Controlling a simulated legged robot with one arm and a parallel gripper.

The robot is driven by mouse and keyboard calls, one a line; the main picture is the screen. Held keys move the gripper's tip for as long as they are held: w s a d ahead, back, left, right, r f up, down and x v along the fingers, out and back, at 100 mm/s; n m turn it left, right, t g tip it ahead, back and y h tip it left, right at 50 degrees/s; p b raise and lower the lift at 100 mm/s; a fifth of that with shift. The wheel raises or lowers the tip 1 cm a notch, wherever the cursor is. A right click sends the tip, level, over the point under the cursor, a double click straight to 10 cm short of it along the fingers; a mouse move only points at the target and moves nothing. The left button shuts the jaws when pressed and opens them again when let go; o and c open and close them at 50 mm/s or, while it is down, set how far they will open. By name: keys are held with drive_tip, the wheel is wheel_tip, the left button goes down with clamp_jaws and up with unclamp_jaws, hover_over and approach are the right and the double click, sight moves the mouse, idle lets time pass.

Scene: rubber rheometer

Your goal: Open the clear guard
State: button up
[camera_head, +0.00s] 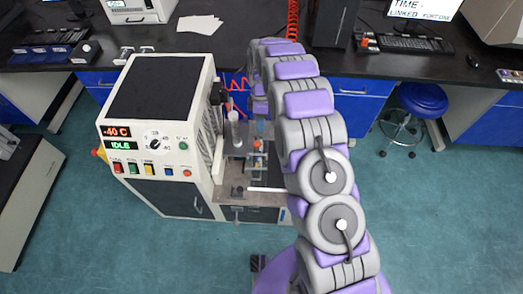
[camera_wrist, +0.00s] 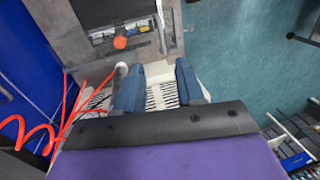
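The rheometer (camera_head: 160,130) stands left of centre in the head view, with a -40 C display, a green IDLE display and several coloured buttons. Its open-looking test bay (camera_head: 240,165) is at its right side, partly behind my arm. The clear guard is hard to make out; I cannot tell its edges or whether it is shut. A white bar (camera_head: 267,189) crosses the front of the bay. In the wrist view my gripper (camera_wrist: 160,68) has its two dark blue fingers apart, with a cream slotted surface beyond them.
Red coiled hose (camera_wrist: 40,130) runs close to the left of the fingers in the wrist view. A dark bench (camera_head: 400,65) with a keyboard spans the back. A blue stool (camera_head: 422,98) stands at right. Teal floor (camera_head: 440,220) is clear at the front right.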

drive_tip(key=b, duration=0.3)
hover_over(259, 158)
drive_tip(key=f, duration=1.4)
drive_tip(key=shift+w+d, duration=0.15)
drive_tip(key=shift+d, duration=0.1)
drive_tip(key=shift+a+f, duration=0.3)
drive_tip(key=shift+f, duration=0.35)
drive_tip(key=shift+d, duration=0.1)
drive_tip(key=shift+d, duration=0.15)
drive_tip(key=c, duration=0.3)
drive_tip(key=shift+r, duration=0.1)
clamp_jaws()
